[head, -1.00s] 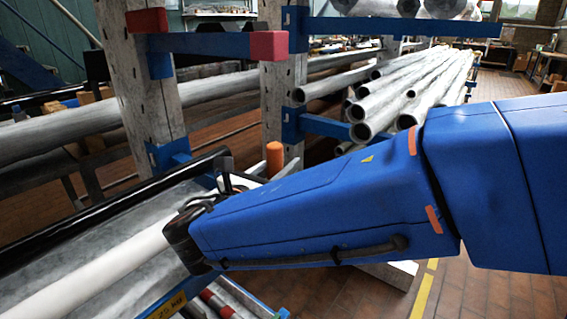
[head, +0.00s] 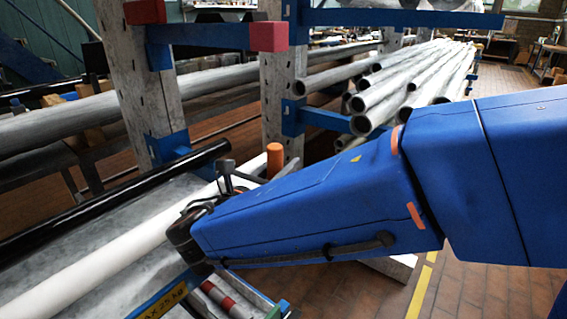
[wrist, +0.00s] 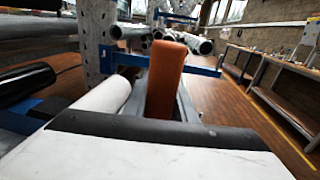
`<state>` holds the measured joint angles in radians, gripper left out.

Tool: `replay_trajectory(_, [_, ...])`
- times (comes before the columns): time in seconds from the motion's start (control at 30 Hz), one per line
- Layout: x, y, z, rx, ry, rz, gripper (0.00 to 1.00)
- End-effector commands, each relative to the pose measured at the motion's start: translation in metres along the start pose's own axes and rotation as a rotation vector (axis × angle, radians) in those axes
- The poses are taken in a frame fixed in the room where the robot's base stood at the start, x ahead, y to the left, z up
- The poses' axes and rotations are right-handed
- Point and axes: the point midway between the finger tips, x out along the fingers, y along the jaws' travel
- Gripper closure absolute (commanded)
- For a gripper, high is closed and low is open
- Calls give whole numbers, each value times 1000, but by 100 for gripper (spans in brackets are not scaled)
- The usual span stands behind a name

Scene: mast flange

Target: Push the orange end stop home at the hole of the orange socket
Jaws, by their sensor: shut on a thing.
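The orange end stop (wrist: 165,78) is a plain upright orange peg, leaning slightly in the wrist view. My gripper (wrist: 168,112) is shut on its lower part, with grey fingers close on both sides. In the head view the end stop (head: 275,158) stands up beyond the black wrist end of my arm, in front of a grey rack post. Its lower end is hidden by the fingers and arm. I cannot make out the orange socket or its hole in either view.
A long white pipe (head: 110,255) lies left of my gripper, with a black pipe (head: 100,205) behind it. Grey rack posts (head: 281,95), blue support arms and stacked metal pipes (head: 420,80) stand behind. Brick floor (head: 490,280) is open at the right.

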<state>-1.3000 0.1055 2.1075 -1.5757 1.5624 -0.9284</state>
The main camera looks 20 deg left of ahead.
Motion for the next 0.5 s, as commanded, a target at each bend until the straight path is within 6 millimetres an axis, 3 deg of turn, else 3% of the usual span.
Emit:
replay_trajectory(0.3, [0,0,-6,-1,0,0,100])
replay_trajectory(0.33, [0,0,-7,0,0,0,74])
replay_trajectory(0.4, [0,0,-6,0,0,0,57])
replay_trajectory(0.5, [0,0,-6,0,0,0,54])
